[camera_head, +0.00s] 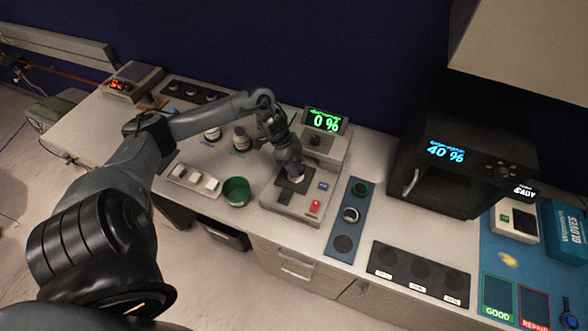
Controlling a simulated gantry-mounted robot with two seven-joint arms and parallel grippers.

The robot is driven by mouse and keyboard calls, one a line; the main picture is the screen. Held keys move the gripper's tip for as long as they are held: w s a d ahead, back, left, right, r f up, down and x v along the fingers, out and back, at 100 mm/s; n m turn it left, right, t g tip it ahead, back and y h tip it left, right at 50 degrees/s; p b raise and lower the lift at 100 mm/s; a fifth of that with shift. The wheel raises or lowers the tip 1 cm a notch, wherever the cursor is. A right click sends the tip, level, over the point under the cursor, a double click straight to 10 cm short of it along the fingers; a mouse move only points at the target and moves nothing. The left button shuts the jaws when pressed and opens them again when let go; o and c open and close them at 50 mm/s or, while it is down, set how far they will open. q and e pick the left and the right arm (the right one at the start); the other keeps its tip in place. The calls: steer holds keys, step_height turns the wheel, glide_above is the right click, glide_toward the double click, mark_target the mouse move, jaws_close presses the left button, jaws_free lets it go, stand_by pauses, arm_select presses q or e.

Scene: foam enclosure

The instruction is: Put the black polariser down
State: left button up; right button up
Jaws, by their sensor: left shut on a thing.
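My left gripper (295,172) points down over the dark square stage of the grey instrument (318,191). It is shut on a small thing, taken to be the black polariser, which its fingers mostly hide. A pale patch shows at the fingertips. I cannot tell whether the held thing touches the stage. My right gripper is out of view.
A green bowl (236,192) and a tray of pale blocks (194,180) stand left of the instrument. Two bottles (241,138) (212,133) stand behind them. A black three-place tray (419,273) lies front right, below a black oven (462,160) reading 40 %.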

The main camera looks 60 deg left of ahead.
arm_select(q)
steer(key=shift+s+a+f, duration=0.1)
steer(key=shift+a+f, duration=0.15)
steer(key=shift+a, duration=0.1)
steer(key=shift+f, duration=2)
steer(key=shift+f, duration=0.1)
steer(key=o, duration=1.1)
